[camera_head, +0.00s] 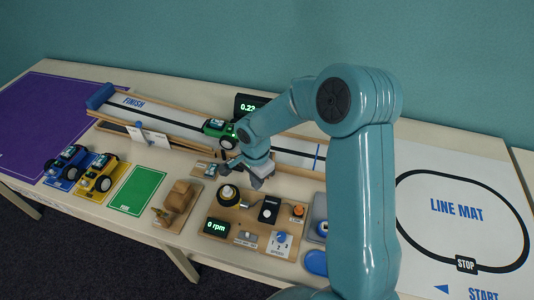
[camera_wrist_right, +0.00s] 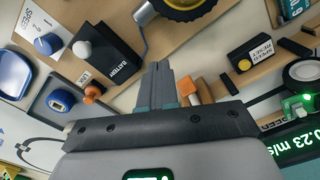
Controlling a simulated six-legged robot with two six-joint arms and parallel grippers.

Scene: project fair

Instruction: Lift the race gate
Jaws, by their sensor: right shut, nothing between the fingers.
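My left gripper is in neither view.
A green car (camera_head: 219,131) is on the track (camera_head: 180,118), beside my right wrist. A speed display (camera_head: 250,104) stands behind. A motor board (camera_head: 220,232) with a battery and knobs lies in front. Blue and yellow cars (camera_head: 67,163) (camera_head: 101,172) are at left; the line mat (camera_head: 455,190) is at right.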

